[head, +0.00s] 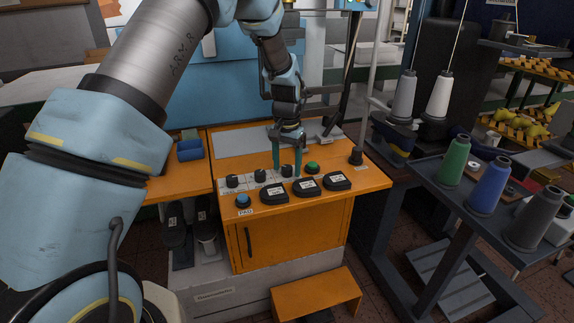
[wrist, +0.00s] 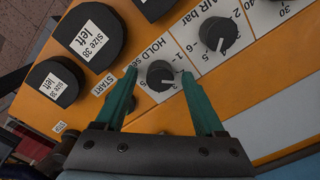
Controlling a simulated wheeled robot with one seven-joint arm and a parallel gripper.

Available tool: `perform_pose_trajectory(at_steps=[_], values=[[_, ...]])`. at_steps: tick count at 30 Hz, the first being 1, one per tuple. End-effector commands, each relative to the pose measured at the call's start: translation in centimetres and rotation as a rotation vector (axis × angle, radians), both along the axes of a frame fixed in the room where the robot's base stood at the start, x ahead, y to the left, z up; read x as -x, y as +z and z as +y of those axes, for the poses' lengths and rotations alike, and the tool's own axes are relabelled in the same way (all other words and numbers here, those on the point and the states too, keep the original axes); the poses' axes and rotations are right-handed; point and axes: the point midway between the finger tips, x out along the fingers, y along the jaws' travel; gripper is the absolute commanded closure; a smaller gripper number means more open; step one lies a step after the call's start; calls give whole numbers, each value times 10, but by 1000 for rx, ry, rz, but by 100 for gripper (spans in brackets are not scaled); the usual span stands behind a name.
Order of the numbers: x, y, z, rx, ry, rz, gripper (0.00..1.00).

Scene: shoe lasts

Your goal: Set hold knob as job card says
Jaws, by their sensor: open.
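The hold knob (wrist: 160,74) is a dark round knob on a white strip marked HOLD, with number marks around it. A white mark shows on its face, but I cannot tell exactly which value it points to. It sits between the two teal fingers of my gripper (wrist: 160,80), which is open with a finger to each side; contact cannot be made out. In the head view my gripper (head: 288,172) points down over the orange console, and the hold knob (head: 287,171) shows between its fingers. I cannot make out a job card.
The air knob (wrist: 218,32) is beside the hold knob. A green button (head: 312,168) and black lasts labelled size 38 left (wrist: 90,32) are close by. A blue button (head: 243,200) is at the front left. Thread cones (head: 490,185) stand on a side table at the right.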

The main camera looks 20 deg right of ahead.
Motion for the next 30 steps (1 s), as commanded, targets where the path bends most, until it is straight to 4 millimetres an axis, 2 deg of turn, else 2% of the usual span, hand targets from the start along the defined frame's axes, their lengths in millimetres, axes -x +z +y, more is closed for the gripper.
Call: perform_pose_trajectory(at_steps=[4, 7, 15, 21, 30], values=[[0, 3, 0, 0, 0, 0, 29], [-1, 13, -1, 2, 0, -2, 29], [-1, 65, -1, 4, 0, -4, 29], [-1, 96, -1, 2, 0, -2, 29], [0, 108, 0, -1, 0, 1, 29]])
